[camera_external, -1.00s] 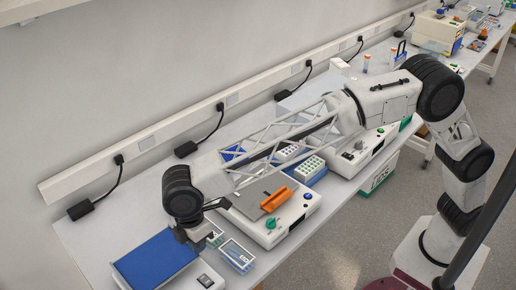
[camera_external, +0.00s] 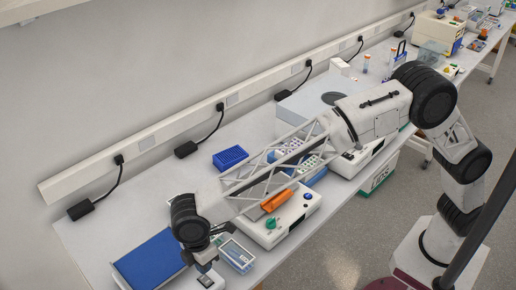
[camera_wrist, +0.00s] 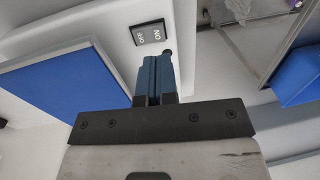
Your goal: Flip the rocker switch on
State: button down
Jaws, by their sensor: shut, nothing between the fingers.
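The rocker switch (camera_wrist: 148,33) is a small black panel with ON and OFF lettering, set in the white housing of the blue-topped device. In the wrist view it lies just beyond my fingertips, and its lettering appears inverted. Which way the rocker is tilted I cannot tell. My gripper (camera_wrist: 154,62) is shut and empty, with its blue fingers together, close to the switch's near edge. Contact cannot be made out. In the external view my gripper (camera_external: 204,267) is over the front of the device, beside its blue top (camera_external: 150,257).
A clear box with a blue base (camera_external: 237,255) stands close to the right of my gripper. Beyond it is a white instrument (camera_external: 268,232) with a green knob and orange holder. A blue rack (camera_external: 230,157) stands farther back. The bench behind the blue top is clear.

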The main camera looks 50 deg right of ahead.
aim_at(209, 282)
jog(key=shift+s+f, duration=0.2)
jog(key=shift+f, duration=1.15)
jog(key=shift+s+f, duration=0.15)
jog(key=shift+f, duration=1.2)
